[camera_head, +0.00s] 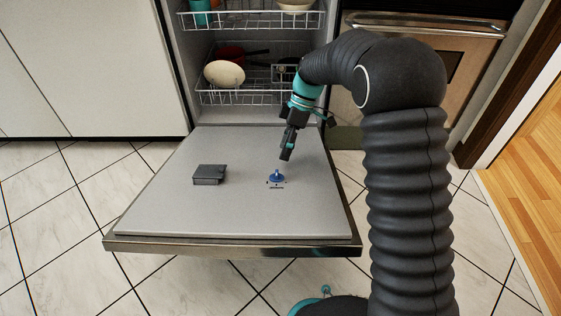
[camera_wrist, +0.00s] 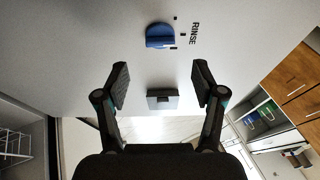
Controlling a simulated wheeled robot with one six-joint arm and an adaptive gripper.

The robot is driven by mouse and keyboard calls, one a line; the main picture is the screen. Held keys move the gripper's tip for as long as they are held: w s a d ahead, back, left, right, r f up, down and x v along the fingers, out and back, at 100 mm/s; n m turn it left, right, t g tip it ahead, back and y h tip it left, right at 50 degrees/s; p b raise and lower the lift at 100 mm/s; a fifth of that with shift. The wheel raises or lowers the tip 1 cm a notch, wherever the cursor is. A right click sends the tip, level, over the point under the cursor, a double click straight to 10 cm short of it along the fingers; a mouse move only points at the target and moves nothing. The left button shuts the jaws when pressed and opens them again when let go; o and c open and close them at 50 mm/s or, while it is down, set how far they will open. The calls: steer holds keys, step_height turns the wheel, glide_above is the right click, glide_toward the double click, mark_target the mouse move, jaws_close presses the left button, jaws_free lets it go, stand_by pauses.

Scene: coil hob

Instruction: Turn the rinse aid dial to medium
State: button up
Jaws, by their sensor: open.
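The blue rinse aid dial (camera_head: 276,176) sits on the inner face of the open dishwasher door (camera_head: 235,212), right of its middle. In the wrist view the dial (camera_wrist: 160,36) is near the top centre, with the word RINSE and small dark marks beside it. The marks are too small to read a setting from. My gripper (camera_head: 287,154) is above and slightly behind the dial in the head view, apart from it. In the wrist view its two fingers (camera_wrist: 161,84) are spread wide with nothing between them touching either one.
A dark grey dispenser box (camera_head: 209,174) lies on the door left of the dial and also shows in the wrist view (camera_wrist: 162,99). Wire racks (camera_head: 245,95) with dishes stand in the dishwasher behind. An oven (camera_head: 425,60) is at the right.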

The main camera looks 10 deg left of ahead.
steer(key=shift+v, duration=2.55)
